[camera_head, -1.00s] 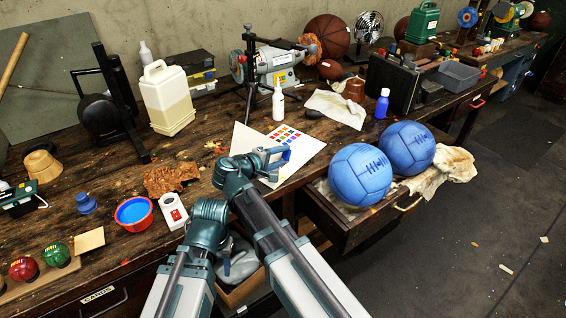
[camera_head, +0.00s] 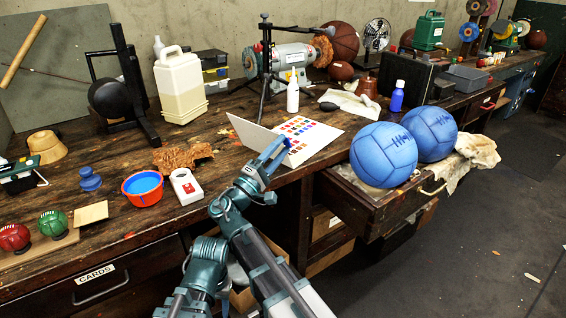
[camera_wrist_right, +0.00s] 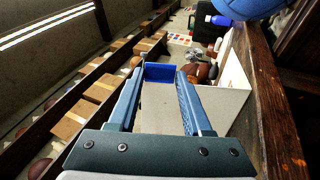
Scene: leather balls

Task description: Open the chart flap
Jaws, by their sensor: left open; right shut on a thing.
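The chart is a folded white card (camera_head: 322,135) on the bench, with rows of coloured squares on its right half. Its left half, the flap (camera_head: 250,134), stands tilted up along the fold and looks grey. My right gripper (camera_head: 277,153) is shut at the flap's near edge. In the right wrist view a blue tab (camera_wrist_right: 159,72) sits between the fingers, with a pale panel below it. My left gripper (camera_head: 205,258) is low at the front of the bench, away from the chart and empty; its fingers are hard to make out.
An open drawer (camera_head: 378,222) with two blue balls (camera_head: 384,155) juts out right of the chart. A tripod (camera_head: 266,65) and a white bottle (camera_head: 292,92) stand behind. An orange bowl (camera_head: 142,188) and a white box (camera_head: 186,187) lie left.

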